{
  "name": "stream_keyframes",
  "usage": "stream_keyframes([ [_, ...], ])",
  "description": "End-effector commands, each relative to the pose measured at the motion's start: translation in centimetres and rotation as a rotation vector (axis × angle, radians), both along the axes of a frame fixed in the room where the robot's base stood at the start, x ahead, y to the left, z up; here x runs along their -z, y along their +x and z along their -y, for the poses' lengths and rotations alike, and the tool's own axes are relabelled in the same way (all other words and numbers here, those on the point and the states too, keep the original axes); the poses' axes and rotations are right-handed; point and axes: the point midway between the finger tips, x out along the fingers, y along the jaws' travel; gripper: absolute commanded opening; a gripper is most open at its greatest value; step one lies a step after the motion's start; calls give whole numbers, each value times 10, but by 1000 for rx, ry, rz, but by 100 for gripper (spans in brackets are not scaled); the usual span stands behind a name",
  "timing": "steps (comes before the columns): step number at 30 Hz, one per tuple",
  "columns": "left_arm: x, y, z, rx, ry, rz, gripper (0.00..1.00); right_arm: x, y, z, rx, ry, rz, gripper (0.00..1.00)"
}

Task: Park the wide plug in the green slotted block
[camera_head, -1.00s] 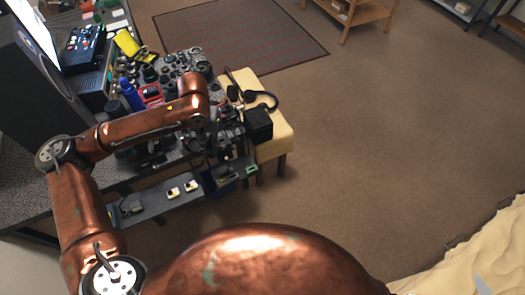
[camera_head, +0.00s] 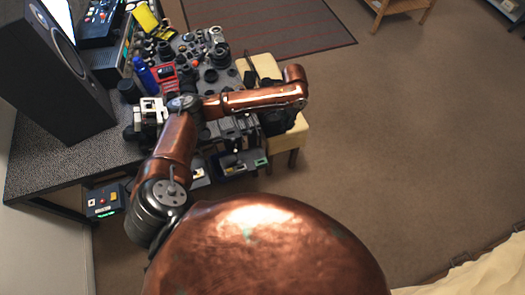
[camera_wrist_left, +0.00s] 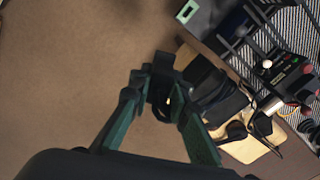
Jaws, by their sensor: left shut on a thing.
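My left gripper (camera_wrist_left: 161,100) shows in the left wrist view with two dark green fingers shut on a black piece (camera_wrist_left: 162,72), which I take to be the wide plug. It holds the piece over the brown floor, beside the cream stool. In the head view my left forearm reaches right, and its gripper is hard to make out against dark things at the stool. My right gripper is not in view.
The grey table (camera_head: 70,165) is crowded with lens parts, a blue bottle (camera_head: 145,75) and a dark speaker (camera_head: 62,75). A cream stool (camera_head: 291,139) with black items stands at its right end. The floor to the right is open.

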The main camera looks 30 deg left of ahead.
Motion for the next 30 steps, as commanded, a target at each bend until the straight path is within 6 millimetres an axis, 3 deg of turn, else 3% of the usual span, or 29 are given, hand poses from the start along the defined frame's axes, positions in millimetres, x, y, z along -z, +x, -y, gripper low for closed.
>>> stream_keyframes([
  [1, 31, -1, -7, 33, -4, -13, 0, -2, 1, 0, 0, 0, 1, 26],
  [6, 121, -13, -39, 174, -4, -12, 0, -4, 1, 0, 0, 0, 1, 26],
  [12, 199, -46, -72, 312, -5, -6, 0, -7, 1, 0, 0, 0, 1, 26],
  [18, 234, -68, -87, 387, -3, 0, 0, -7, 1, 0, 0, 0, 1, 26],
  [30, 255, -72, -91, 402, -2, 0, 0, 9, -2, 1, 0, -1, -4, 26],
])
